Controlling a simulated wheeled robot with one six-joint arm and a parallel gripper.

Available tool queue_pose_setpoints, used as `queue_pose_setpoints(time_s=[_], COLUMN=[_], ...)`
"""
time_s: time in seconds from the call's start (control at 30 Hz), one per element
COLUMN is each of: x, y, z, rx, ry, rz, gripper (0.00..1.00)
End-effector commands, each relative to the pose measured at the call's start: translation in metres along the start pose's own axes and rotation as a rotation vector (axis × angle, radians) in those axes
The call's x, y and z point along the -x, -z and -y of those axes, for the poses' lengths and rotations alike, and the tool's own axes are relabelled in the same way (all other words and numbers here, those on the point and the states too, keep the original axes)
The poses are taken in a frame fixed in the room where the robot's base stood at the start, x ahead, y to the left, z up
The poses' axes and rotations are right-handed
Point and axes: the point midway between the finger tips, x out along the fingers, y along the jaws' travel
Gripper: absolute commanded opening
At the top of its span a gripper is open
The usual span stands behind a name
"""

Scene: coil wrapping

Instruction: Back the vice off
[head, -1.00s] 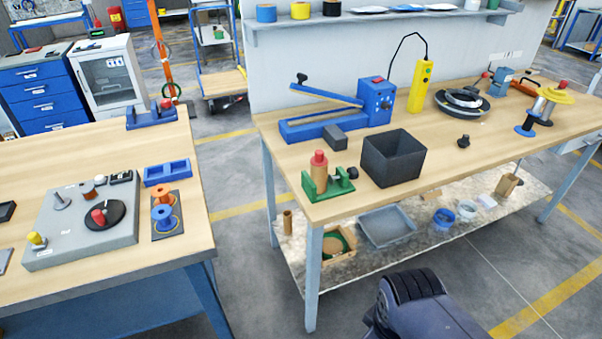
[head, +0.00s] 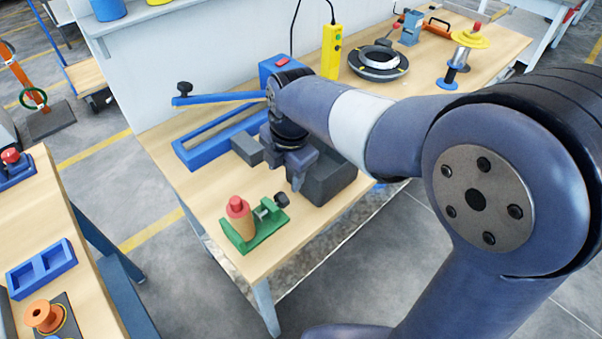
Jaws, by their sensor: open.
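A small green vice (head: 262,236) stands near the front left corner of the right workbench. A tan cylinder (head: 243,224) with a red top (head: 236,203) stands upright in it. Its screw, with a dark knob (head: 281,200), sticks out on the right side. I cannot tell how tightly the jaw presses on the cylinder. My gripper (head: 297,184) points down just behind and to the right of the knob, apart from it as seen here. It is open, with nothing visible in it. My arm hides part of the bench behind it.
A dark open bin (head: 330,187) stands right beside my gripper. A grey block (head: 246,150) and a blue long-handled sealer (head: 190,155) lie behind the vice. A round dark fixture (head: 378,68) stands farther back. Bare bench (head: 205,200) is left of the vice.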

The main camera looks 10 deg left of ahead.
Motion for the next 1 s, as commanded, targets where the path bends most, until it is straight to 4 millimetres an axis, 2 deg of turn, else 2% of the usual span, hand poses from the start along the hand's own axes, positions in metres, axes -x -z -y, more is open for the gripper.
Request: queue_pose_setpoints(time_s=[0.17, 0.4, 0.6, 0.8, 1.0], x=[-0.020, -0.066, -0.095, -0.106, -0.107], y=[0.001, 0.001, 0.001, 0.000, 0.000], z=[0.000, 0.000, 0.000, 0.000, 0.000], rx=[0.008, 0.006, 0.005, 0.004, 0.004], ry=[0.004, 0.006, 0.003, 0.001, 0.000], rz=[-0.002, -0.002, -0.001, 0.000, 0.000], gripper=[0.55, 0.55, 0.55, 0.55, 0.55])
